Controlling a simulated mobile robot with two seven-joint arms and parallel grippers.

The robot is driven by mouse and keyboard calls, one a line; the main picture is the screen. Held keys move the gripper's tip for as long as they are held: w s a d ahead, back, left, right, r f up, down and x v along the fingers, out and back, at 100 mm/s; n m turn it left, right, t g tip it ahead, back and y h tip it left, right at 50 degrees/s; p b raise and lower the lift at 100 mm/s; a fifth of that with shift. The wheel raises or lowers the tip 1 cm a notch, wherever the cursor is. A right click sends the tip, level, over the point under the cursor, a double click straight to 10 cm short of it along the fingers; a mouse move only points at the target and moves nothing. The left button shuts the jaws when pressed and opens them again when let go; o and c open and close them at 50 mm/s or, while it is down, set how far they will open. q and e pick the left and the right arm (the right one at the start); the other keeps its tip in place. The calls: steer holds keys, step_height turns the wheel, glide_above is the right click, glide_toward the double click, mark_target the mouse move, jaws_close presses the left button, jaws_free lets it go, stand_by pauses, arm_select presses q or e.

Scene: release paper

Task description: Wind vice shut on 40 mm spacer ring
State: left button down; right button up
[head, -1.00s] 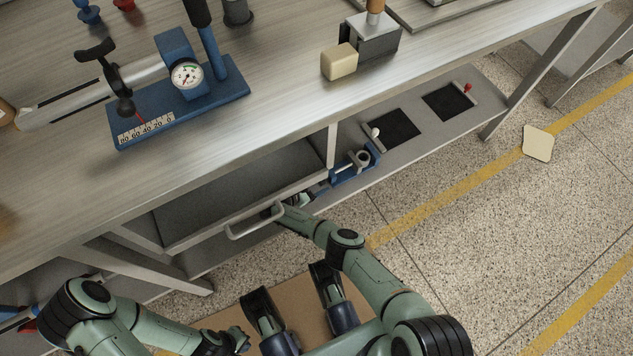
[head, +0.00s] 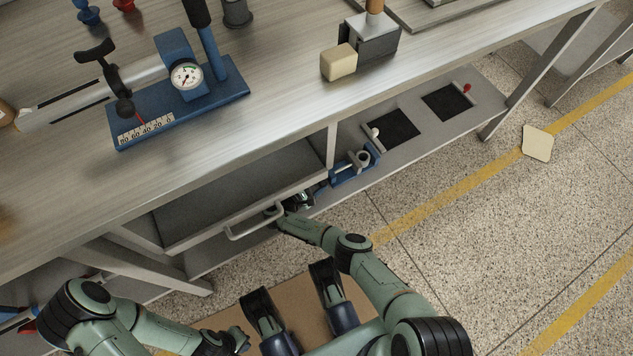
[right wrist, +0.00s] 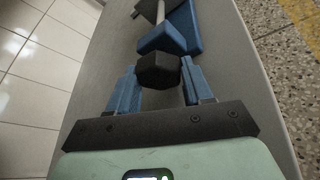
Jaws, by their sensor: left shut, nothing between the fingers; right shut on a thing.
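The blue vice (head: 357,167) sits on the grey lower shelf under the bench. A grey round piece (head: 361,158) shows at it; I cannot tell for sure that this is the spacer ring. In the right wrist view, a dark faceted knob (right wrist: 158,72) stands in front of a blue vice part (right wrist: 170,40). My right gripper (right wrist: 160,84) is shut on this knob, one blue finger on each side. In the head view the right hand is partly hidden by the drawer and its handle. My left gripper (head: 240,342) is shut and empty at the bottom, away from the vice.
An open drawer (head: 240,205) with a bar handle (head: 255,224) is close to my right forearm. A blue gauge device (head: 180,95) and a cream block (head: 339,62) stand on the bench top. Dark pads (head: 447,102) lie on the shelf to the right.

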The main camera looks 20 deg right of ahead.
stand_by(0.3)
steer(key=o, duration=1)
steer(key=shift+o, duration=0.2)
